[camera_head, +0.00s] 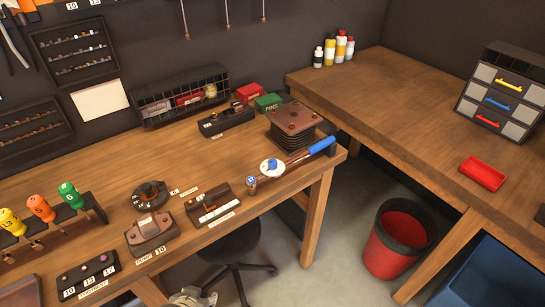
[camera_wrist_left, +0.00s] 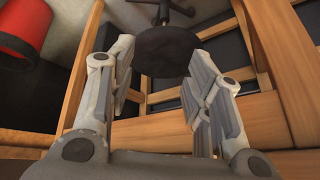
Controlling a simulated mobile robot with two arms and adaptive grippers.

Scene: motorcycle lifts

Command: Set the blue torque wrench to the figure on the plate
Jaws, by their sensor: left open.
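The blue torque wrench (camera_head: 321,146) lies near the front right edge of the left workbench in the head view. Its blue handle points right, toward the bench corner. A round white dial (camera_head: 272,166) is at its left end; its figures are too small to read. A small label plate (camera_head: 150,256) sits in front of a brown block at the bench front, its figure not clearly legible. My left gripper (camera_wrist_left: 160,60) shows in the left wrist view, open, with nothing between its fingers.
A stack of brown plates (camera_head: 293,120) stands behind the wrench. A blue-topped piece (camera_head: 251,185) stands left of the dial. Below my left gripper are a black stool seat (camera_wrist_left: 166,50) and wooden bench beams. A red bin (camera_head: 397,240) stands between the benches.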

